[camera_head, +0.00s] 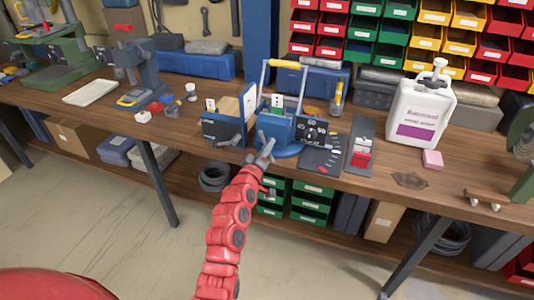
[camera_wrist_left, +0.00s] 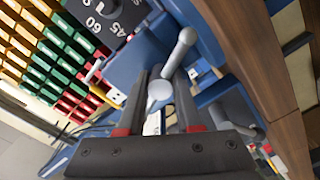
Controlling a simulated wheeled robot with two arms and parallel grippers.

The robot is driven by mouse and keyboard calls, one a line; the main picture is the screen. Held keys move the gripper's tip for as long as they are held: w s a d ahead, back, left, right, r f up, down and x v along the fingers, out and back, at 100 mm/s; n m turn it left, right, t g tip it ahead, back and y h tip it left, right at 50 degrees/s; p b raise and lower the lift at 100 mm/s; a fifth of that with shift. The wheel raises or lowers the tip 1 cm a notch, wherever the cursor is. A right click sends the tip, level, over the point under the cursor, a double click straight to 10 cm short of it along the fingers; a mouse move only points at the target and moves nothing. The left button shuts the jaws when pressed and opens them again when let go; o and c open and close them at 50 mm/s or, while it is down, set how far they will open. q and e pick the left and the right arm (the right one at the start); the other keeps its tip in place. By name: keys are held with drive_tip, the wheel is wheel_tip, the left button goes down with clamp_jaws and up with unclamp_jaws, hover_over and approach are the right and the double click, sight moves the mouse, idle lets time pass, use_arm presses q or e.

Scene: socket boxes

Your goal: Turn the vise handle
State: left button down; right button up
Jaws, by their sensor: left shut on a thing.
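The blue vise (camera_head: 283,133) stands near the front edge of the wooden workbench. It also fills the upper part of the left wrist view (camera_wrist_left: 135,64). Its grey vise handle (camera_wrist_left: 180,48) is a slanted bar with rounded ends, one end lying between my fingers. My left gripper (camera_head: 265,158) reaches up to the front of the vise. In the left wrist view, the left gripper's dark fingers (camera_wrist_left: 166,88) are closed about the handle's near end. The exact contact is partly hidden by the handle's knob. My right gripper is not in view.
A dark block with numbers (camera_head: 313,133) is beside the vise, and a dark panel (camera_head: 323,160) lies to its right. A blue-sided box (camera_head: 228,128) stands close on the left. A white jug (camera_head: 420,112) stands farther right. The bench edge runs just below my gripper.

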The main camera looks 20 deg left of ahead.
use_arm(q)
drive_tip(key=m+b, duration=0.2)
drive_tip(key=m, duration=0.1)
drive_tip(key=m+b, duration=0.3)
drive_tip(key=f+m+b, duration=0.1)
drive_tip(key=m+b, duration=0.4)
drive_tip(key=shift+r+m, duration=0.1)
drive_tip(key=shift+m, duration=0.3)
drive_tip(key=shift+r+m, duration=0.15)
drive_tip(key=shift+m, duration=1.25)
drive_tip(key=c, duration=0.6)
unclamp_jaws()
drive_tip(key=shift+s+r, duration=0.1)
drive_tip(key=shift+r, duration=0.05)
